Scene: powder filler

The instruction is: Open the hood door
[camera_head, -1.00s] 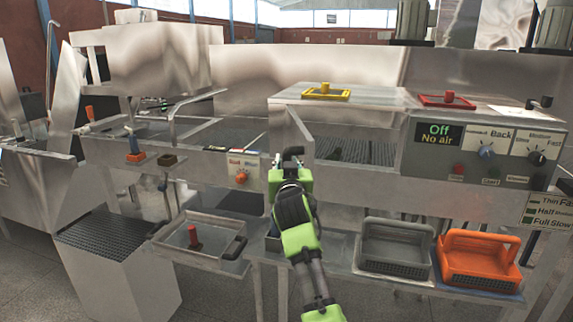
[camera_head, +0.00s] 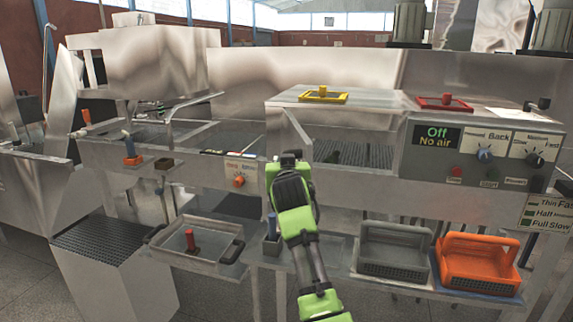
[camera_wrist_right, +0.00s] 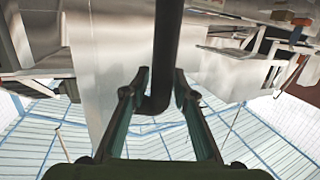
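A dark bent bar, like a handle (camera_wrist_right: 167,50), fills the top middle of the right wrist view and bends near my palm. The two fingertips of my right gripper (camera_wrist_right: 163,88) stand close on either side of it; I cannot tell whether they clamp it. In the head view my right gripper (camera_head: 293,160) is at the bench front, beside a narrow upright metal panel (camera_head: 297,140), and its fingers and the bar are largely hidden by the arm. Which panel is the hood door is not clear. My left gripper is not in view.
A yellow-framed handle (camera_head: 323,96) and a red-framed one (camera_head: 444,102) lie on the machine top. A control panel (camera_head: 475,158) reads "Off, No air". Below are a grey basket (camera_head: 393,252), an orange basket (camera_head: 476,262) and a metal tray (camera_head: 205,262).

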